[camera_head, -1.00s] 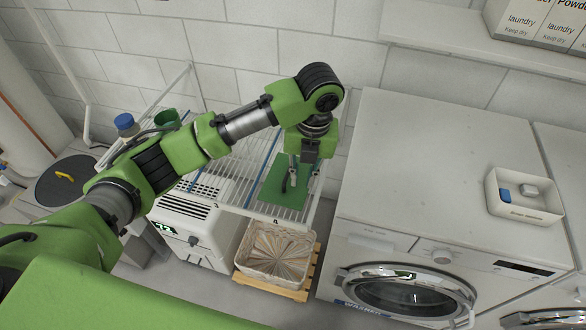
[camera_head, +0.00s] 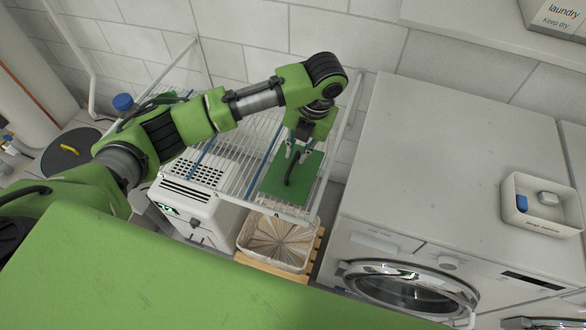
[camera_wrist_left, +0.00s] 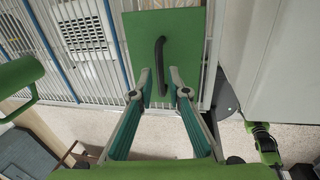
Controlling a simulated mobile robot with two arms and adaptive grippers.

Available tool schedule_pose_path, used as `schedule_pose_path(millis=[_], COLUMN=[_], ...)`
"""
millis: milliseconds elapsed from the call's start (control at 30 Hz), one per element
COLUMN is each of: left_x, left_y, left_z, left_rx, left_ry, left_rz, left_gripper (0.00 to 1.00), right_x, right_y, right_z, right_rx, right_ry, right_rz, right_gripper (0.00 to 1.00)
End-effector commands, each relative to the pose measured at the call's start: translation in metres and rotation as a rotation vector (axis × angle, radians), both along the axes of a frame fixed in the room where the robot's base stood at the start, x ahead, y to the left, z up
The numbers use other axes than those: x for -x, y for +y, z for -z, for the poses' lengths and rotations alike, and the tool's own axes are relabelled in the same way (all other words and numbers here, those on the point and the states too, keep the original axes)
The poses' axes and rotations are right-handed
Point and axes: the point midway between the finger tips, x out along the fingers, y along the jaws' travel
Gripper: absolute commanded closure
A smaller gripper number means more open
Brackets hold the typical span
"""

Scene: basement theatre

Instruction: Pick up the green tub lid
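The green tub lid (camera_head: 301,187) lies flat on the wire rack, with a curved black handle (camera_head: 291,170) standing on it. It also shows in the left wrist view (camera_wrist_left: 181,35), with its handle (camera_wrist_left: 160,55) near the middle. My left gripper (camera_head: 298,155) points down over the back part of the lid and is open. In the left wrist view its fingertips (camera_wrist_left: 160,84) are on either side of the handle's near end, with visible gaps. I cannot tell whether they touch the lid.
The white wire rack (camera_head: 235,185) stands over a white appliance (camera_head: 195,208) and a basket (camera_head: 272,243). A white washer (camera_head: 430,160) stands close on the right, higher than the basket. A white tray (camera_head: 545,218) sits on it. A tiled wall is behind.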

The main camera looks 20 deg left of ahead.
Motion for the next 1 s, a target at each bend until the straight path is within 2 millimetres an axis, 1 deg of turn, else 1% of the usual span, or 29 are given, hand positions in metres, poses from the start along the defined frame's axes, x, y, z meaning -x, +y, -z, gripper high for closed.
schedule_pose_path(millis=[33,133,233,333,433,600,667,1000], left_x=[0.0,-0.004,-0.005,-0.006,-0.006,-0.006,-0.006,-0.007], left_y=[0.002,0.004,0.007,0.009,0.009,0.009,0.009,0.009], left_z=[0.005,0.019,0.035,0.044,0.047,0.048,0.048,0.047], left_rx=[-0.002,-0.002,-0.002,-0.002,-0.002,-0.002,-0.001,-0.001], left_ry=[0.004,0.005,0.005,0.002,0.0,0.0,0.0,0.0], left_rz=[-0.002,-0.003,-0.001,0.0,0.0,0.001,0.001,0.0], left_gripper=[0.84,0.84,0.84,0.84,0.84,0.84,1.0,1.0], right_x=[-0.011,-0.024,-0.027,-0.025,-0.021,-0.013,-0.011,-0.011], right_y=[-0.001,-0.001,-0.003,-0.005,-0.006,-0.007,-0.007,-0.007], right_z=[-0.004,-0.011,-0.014,-0.015,-0.015,-0.014,-0.014,-0.014], right_rx=[0.0,-0.001,0.001,0.004,0.005,0.007,0.007,0.007], right_ry=[-0.014,-0.036,-0.04,-0.038,-0.032,-0.02,-0.018,-0.017], right_rz=[0.0,-0.001,0.0,0.001,0.001,0.001,0.002,0.001], right_gripper=[0.44,0.44,0.44,0.44,0.44,0.44,0.44,0.44])
